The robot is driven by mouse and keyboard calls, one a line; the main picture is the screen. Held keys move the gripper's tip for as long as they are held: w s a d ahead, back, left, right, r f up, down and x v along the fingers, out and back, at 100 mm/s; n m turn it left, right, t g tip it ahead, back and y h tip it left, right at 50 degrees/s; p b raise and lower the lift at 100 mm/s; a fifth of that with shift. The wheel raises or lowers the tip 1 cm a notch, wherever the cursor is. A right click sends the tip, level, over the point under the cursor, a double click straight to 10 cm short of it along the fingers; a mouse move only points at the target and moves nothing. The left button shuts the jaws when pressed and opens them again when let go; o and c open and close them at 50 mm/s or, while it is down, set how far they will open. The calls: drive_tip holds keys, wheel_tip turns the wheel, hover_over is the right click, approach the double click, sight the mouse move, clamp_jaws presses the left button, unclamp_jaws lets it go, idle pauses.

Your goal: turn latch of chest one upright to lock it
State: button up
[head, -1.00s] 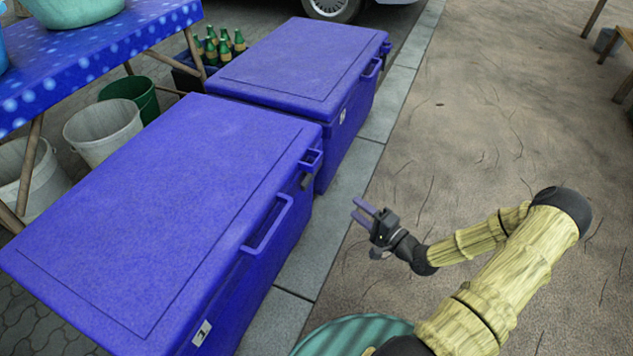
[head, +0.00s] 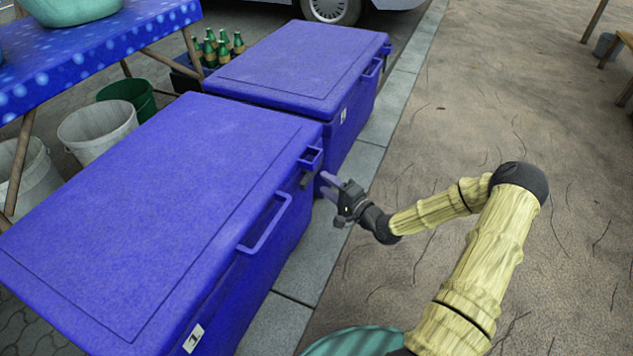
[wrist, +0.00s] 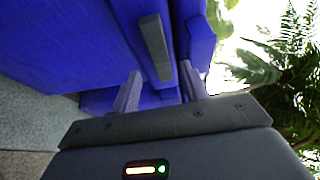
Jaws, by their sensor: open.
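Chest one (head: 150,215) is the near blue chest with a label marked 1 (head: 194,338) on its side. Its latch, a dark grey bar (wrist: 156,47), lies about level along the chest's side, just under the lid edge. In the head view the latch (head: 306,179) shows small below a blue bracket (head: 311,158) on the lid. My gripper (head: 327,184) is open and empty beside the chest's far end, close to the latch but apart from it. In the wrist view the two fingers of my gripper (wrist: 161,86) straddle the line of the bar, short of it.
A second blue chest (head: 300,65) stands just beyond. A blue handle (head: 266,225) sticks out from chest one's side, nearer than the latch. Buckets (head: 98,130) and a table (head: 100,45) stand at the left. Paving and bare ground (head: 480,110) are free at the right.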

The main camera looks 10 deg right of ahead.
sight(314, 175)
drive_tip(key=b+x, duration=0.1)
drive_tip(key=x, duration=0.3)
drive_tip(key=shift+w+f+b, duration=0.1)
drive_tip(key=shift+f+b, duration=0.05)
drive_tip(key=shift+b, duration=0.15)
drive_tip(key=shift+w+a, duration=0.3)
drive_tip(key=shift+w, duration=0.05)
drive_tip(key=shift+c, duration=0.3)
drive_tip(key=c, duration=0.9)
